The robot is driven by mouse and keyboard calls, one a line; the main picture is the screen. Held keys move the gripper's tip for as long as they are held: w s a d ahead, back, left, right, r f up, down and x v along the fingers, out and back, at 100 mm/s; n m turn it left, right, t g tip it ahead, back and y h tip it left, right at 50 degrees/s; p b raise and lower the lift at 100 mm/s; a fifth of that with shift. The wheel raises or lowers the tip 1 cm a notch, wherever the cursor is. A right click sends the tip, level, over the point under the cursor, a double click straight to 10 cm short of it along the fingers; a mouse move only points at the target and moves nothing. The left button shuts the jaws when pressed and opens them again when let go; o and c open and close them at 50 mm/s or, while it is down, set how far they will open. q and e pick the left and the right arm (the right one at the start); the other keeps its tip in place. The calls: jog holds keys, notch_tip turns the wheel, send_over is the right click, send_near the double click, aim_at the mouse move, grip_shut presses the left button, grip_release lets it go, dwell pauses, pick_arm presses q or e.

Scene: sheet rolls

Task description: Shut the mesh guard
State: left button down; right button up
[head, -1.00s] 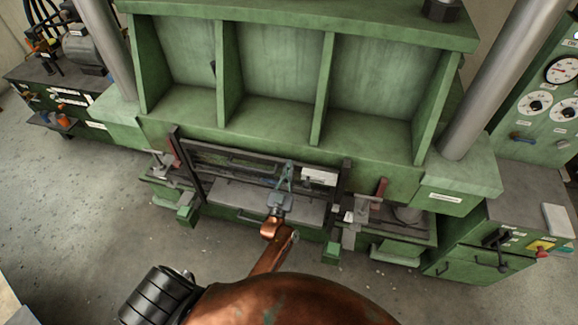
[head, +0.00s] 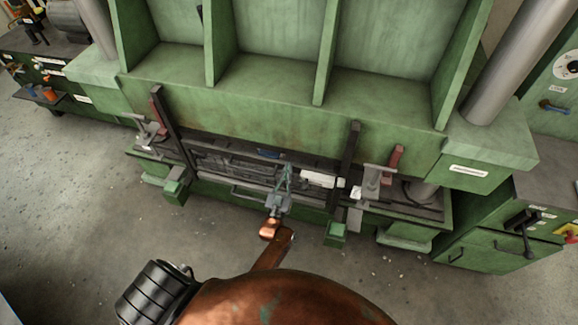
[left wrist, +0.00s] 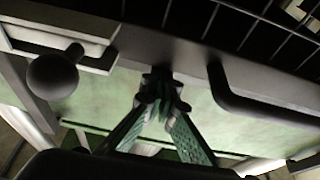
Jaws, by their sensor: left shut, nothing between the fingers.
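The mesh guard (head: 228,150) is a dark framed panel between two upright dark posts at the front of the green press. In the head view it sits low, with both posts rising above it. The left wrist view shows its dark frame bar (left wrist: 195,62), black wires above, and a dark handle (left wrist: 255,105) at right. My left gripper (head: 285,174) is shut and empty. Its green fingertips (left wrist: 165,95) meet at the bar, left of the handle; I cannot tell whether they press on it. My right gripper is not in view.
The green press body (head: 270,105) with open bays stands behind the guard. Red-handled clamps (head: 392,160) flank the posts. A green cabinet with a dark lever (head: 520,222) stands at right. Grey floor (head: 80,200) is open in front.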

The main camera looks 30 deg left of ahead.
pick_arm(q)
jog(key=shift+f, duration=0.6)
jog(key=shift+s+f, duration=0.1)
notch_tip(320, 180, up, 5)
jog(key=p, duration=0.4)
jog(key=v, duration=0.9)
jog(key=shift+s, duration=0.35)
jog(key=shift+d+f, duration=0.1)
